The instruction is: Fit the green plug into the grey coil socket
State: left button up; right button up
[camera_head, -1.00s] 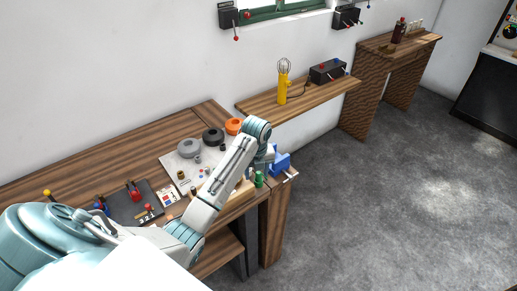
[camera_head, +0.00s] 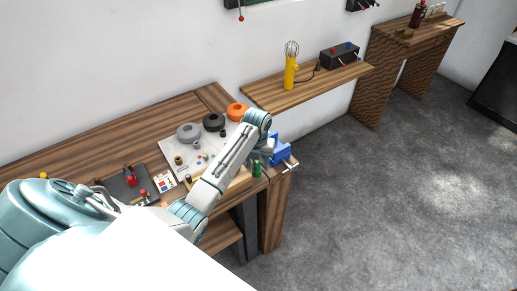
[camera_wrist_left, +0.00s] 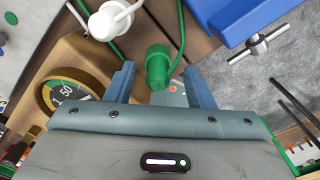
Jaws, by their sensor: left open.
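The green plug (camera_wrist_left: 158,66) stands between the fingers of my left gripper (camera_wrist_left: 159,76) in the left wrist view, with a green cable near it. The fingers are open, with a gap visible on each side of the plug. In the head view the green plug (camera_head: 257,169) shows near the bench's right end, just below my left gripper (camera_head: 267,155), which is partly hidden by its arm. The grey coil (camera_head: 188,132) is a round ring on a pale board, left of a black ring and an orange one. Its socket opening is too small to make out.
A blue vise (camera_head: 280,150) with a metal handle stands close to the gripper; it also shows in the left wrist view (camera_wrist_left: 235,18). A white knobbed part (camera_wrist_left: 109,20) and a round dial (camera_wrist_left: 65,92) are near the fingers. The black coil (camera_head: 214,121) and orange coil (camera_head: 237,111) stand behind.

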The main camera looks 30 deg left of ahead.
aim_at(257, 162)
pick_arm(q)
jog(key=shift+s+f, duration=0.15)
jog(key=shift+f, duration=0.3)
jog(key=shift+s, duration=0.1)
jog(key=c, duration=1)
grip_shut()
jog(key=shift+r, duration=2.25)
pick_arm(e)
jog(key=shift+s, duration=0.1)
pick_arm(q)
jog(key=shift+a, duration=0.1)
